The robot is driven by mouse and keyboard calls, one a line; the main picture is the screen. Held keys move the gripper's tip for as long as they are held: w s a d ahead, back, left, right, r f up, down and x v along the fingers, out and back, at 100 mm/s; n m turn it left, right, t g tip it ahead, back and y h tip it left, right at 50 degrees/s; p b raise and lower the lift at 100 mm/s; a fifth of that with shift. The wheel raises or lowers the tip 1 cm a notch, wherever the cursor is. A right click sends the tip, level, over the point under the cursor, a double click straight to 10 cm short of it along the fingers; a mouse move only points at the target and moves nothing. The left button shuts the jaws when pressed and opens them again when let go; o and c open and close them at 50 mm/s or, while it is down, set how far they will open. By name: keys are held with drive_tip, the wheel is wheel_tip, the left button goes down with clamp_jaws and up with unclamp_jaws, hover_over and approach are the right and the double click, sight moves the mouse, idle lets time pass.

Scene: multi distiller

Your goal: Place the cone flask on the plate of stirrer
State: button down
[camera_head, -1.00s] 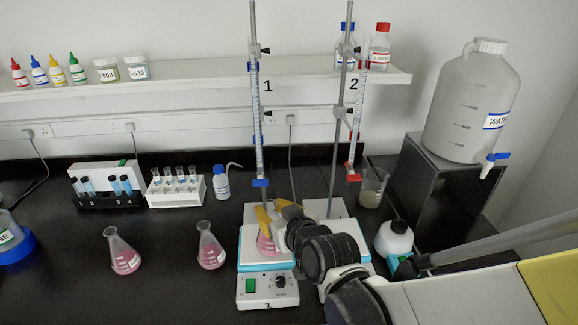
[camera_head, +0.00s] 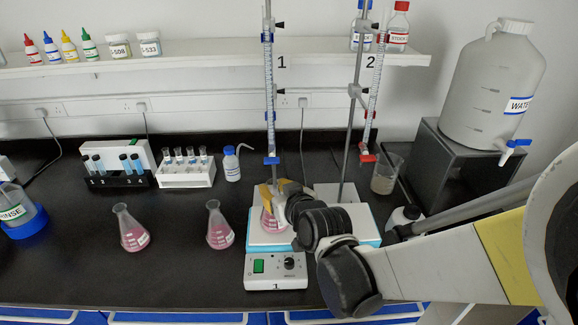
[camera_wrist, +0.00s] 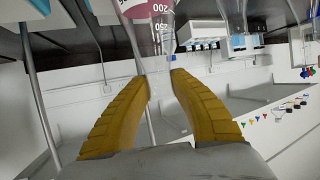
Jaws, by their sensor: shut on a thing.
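My gripper (camera_head: 272,196) is shut on the neck of a cone flask (camera_head: 269,223) with pink liquid. In the wrist view the yellow fingers of my gripper (camera_wrist: 161,84) close on the clear neck of the flask (camera_wrist: 150,18). The flask is upright at the white plate (camera_head: 258,240) of stirrer 1 (camera_head: 276,272), below burette 1 (camera_head: 269,95). My wrist hides its right side. I cannot tell whether its base touches the plate.
Two more pink cone flasks stand on the black bench, one farther left (camera_head: 132,230) and one nearer (camera_head: 219,228). A stand rod (camera_head: 267,110) rises behind my gripper. A second stirrer (camera_head: 335,192) is mostly hidden by my arm. A beaker (camera_head: 384,175) stands behind.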

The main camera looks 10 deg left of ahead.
drive_tip(key=shift+f, duration=0.15)
drive_tip(key=c, duration=1.2)
unclamp_jaws()
drive_tip(key=shift+s+d+r, duration=0.1)
drive_tip(key=shift+s+r, duration=0.05)
drive_tip(key=shift+r, duration=0.15)
drive_tip(key=p+v, duration=0.4)
drive_tip(key=v, duration=0.8)
drive_tip(key=s+d+m+g+h, duration=0.15)
drive_tip(key=d+m+h, duration=0.3)
drive_tip(key=d, duration=1.15)
drive_tip(key=s+d+m+h, duration=0.1)
drive_tip(key=s+d, duration=0.2)
drive_tip(key=d, duration=0.1)
drive_tip(key=s+d+g+h, duration=0.1)
drive_tip(key=s+d, duration=0.2)
drive_tip(key=s+d+r+m+g+h, duration=0.1)
drive_tip(key=s+d, duration=0.2)
drive_tip(key=d, duration=0.1)
drive_tip(key=shift+s+d+m+g+h, duration=0.15)
drive_tip(key=shift+d+m+g+h, duration=0.1)
drive_tip(key=shift+d+m, duration=0.1)
